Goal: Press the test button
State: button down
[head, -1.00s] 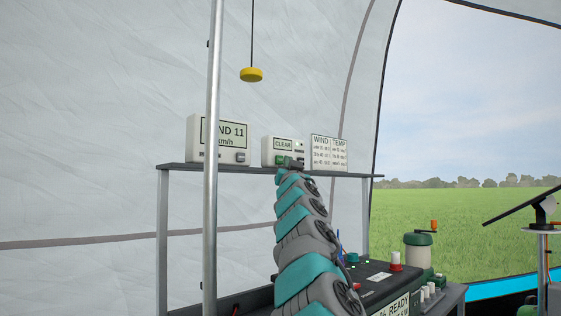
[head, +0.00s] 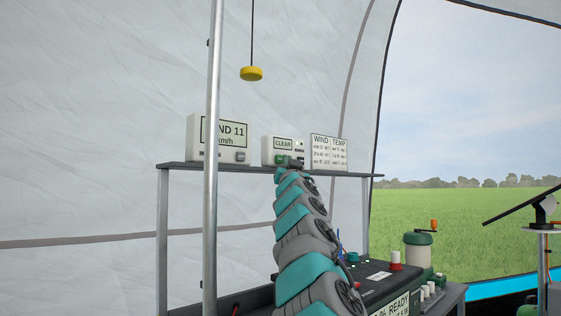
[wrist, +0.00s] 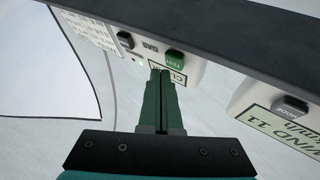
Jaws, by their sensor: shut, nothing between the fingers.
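The green TEST button (wrist: 175,59) sits on the front of a white box (head: 270,146) whose screen reads CLEAR (head: 283,144). The box stands on the grey shelf. The wrist view is upside down, and there the button is just beyond my fingertips. My gripper (wrist: 163,72) is shut and empty, with its two green fingers together and pointing at the box front. The fingertips cover part of the CLEAR screen. I cannot tell whether they touch the button. In the head view my arm's end is in front of the box's lower part.
A white WIND 11 km/h box (head: 197,138) with its own grey button stands left on the shelf (head: 180,170). A WIND/TEMP chart (head: 329,152) stands right. A metal pole (head: 211,200) and a hanging yellow disc (head: 251,74) are nearer the left. Equipment crowds below the shelf.

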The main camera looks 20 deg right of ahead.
jog(key=shift+w+f+b, duration=0.1)
jog(key=shift+w+b, duration=0.2)
jog(key=shift+b, duration=0.4)
